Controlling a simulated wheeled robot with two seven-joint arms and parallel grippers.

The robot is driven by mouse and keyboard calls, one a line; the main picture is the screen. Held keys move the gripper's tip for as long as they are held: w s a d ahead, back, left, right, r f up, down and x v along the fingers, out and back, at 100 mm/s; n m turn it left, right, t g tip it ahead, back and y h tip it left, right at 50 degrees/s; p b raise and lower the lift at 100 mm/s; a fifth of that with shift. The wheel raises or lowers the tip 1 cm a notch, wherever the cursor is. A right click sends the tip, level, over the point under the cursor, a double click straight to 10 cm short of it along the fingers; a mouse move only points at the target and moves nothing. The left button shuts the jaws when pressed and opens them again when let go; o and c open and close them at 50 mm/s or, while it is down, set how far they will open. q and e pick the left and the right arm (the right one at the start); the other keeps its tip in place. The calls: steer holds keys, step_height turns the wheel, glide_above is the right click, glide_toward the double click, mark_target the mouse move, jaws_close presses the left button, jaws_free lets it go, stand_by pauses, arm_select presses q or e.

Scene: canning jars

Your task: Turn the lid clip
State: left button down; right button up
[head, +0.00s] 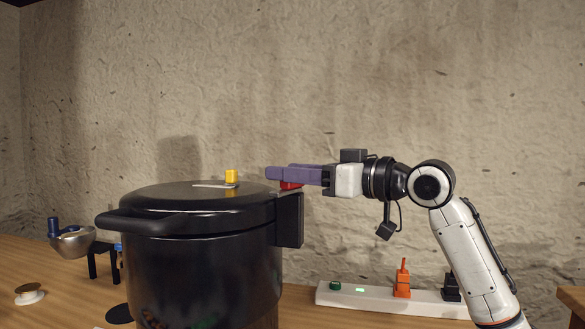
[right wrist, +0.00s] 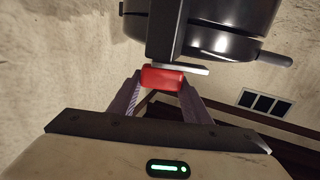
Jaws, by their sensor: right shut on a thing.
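A large black pot (head: 200,262) with a black lid (head: 190,193) stands on the table at the left. The lid carries a yellow knob (head: 231,176). A black bracket (head: 290,220) stands out from the pot's right side, and the red lid clip (head: 290,185) sits at its top. My right gripper (head: 270,173) reaches in from the right with its purple fingers at the clip. In the right wrist view the red clip (right wrist: 162,78) lies between the fingers, which are shut on it, and a thin grey strip runs beside it. My left gripper is not seen.
A white power strip (head: 380,297) with an orange plug (head: 402,278) lies at the back right, below my right arm. The pot's long handle (head: 125,224) points left.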

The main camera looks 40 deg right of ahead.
steer(key=shift+r+n+g+y+p, duration=0.1)
steer(key=shift+n+g+y+p, duration=0.5)
steer(key=shift+y, duration=0.4)
steer(key=shift+n+g+y+p, duration=0.45)
steer(key=shift+n+g+y, duration=0.15)
steer(key=shift+n+y, duration=0.5)
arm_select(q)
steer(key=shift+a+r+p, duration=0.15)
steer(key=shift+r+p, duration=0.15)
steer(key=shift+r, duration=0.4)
arm_select(e)
steer(key=shift+n+g+y, duration=0.3)
steer(key=shift+g+y, duration=0.1)
steer(key=shift+y, duration=0.2)
steer(key=shift+s, duration=0.1)
steer(key=o, duration=1)
steer(key=shift+o, duration=0.2)
steer(key=shift+d, duration=0.1)
